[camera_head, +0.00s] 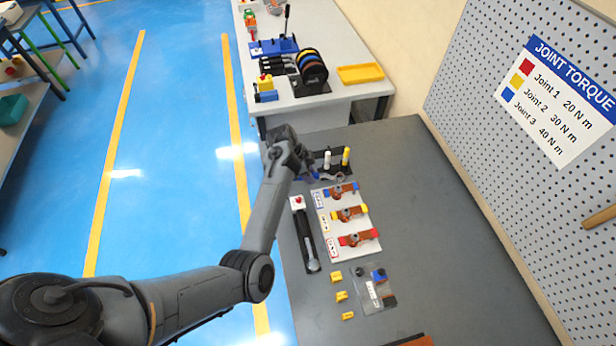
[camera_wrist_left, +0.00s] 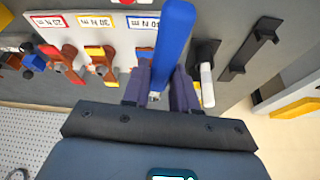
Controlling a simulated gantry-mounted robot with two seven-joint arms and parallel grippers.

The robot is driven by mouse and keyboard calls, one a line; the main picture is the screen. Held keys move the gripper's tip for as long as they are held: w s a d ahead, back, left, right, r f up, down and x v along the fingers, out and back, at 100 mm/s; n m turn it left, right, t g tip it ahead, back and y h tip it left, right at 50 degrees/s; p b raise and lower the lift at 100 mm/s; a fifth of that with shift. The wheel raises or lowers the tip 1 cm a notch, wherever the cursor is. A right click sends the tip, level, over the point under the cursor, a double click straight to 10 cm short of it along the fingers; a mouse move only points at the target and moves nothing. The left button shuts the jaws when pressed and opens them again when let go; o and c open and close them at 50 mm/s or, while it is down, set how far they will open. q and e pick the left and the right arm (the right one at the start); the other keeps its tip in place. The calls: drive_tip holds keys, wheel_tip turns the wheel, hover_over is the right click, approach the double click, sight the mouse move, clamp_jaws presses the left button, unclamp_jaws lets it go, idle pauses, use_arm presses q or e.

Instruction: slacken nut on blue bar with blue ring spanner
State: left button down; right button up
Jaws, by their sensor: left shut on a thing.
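My left gripper (camera_head: 303,174) is over the bench's left part, beside the far end of the white joint board (camera_head: 329,245). It is shut on the blue ring spanner; the spanner's blue handle (camera_wrist_left: 172,50) stands between the two fingers (camera_wrist_left: 160,90) in the left wrist view. In the head view the arm mostly hides the spanner. The blue bar (camera_head: 346,188) is the farthest of three on the board, with a nut on its copper part. The spanner looks apart from this nut; its ring end is hard to make out. My right gripper is not in view.
A dark rack with a white-handled tool (camera_head: 327,159) and a yellow-handled tool (camera_head: 346,156) stands behind the board. A torque wrench (camera_head: 306,240) lies left of it. The yellow bar (camera_head: 357,211) and red bar (camera_head: 366,236) are nearer.

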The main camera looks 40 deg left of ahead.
use_arm(q)
drive_tip(key=s+d+r+n+t+y, duration=0.1)
drive_tip(key=s+d+r+n+y, duration=0.1)
drive_tip(key=d+r+n, duration=0.65)
drive_tip(key=a+f+m, duration=0.3)
drive_tip(key=w+a+f+m+g+h, duration=0.1)
drive_tip(key=a+f+m, duration=0.1)
drive_tip(key=f+m, duration=0.1)
drive_tip(key=a+f+m+h+b, duration=0.1)
drive_tip(key=a+f+m, duration=0.2)
drive_tip(key=m, duration=0.1)
drive_tip(key=shift+w+a+f+m+g, duration=0.15)
drive_tip(key=shift+a+f+m+g, duration=0.15)
drive_tip(key=shift+f, duration=0.1)
drive_tip(key=shift+w+f+b, duration=0.15)
drive_tip(key=shift+f+b, duration=0.15)
drive_tip(key=shift+f, duration=0.3)
drive_tip(key=shift+p, duration=0.3)
drive_tip(key=shift+f, duration=0.5)
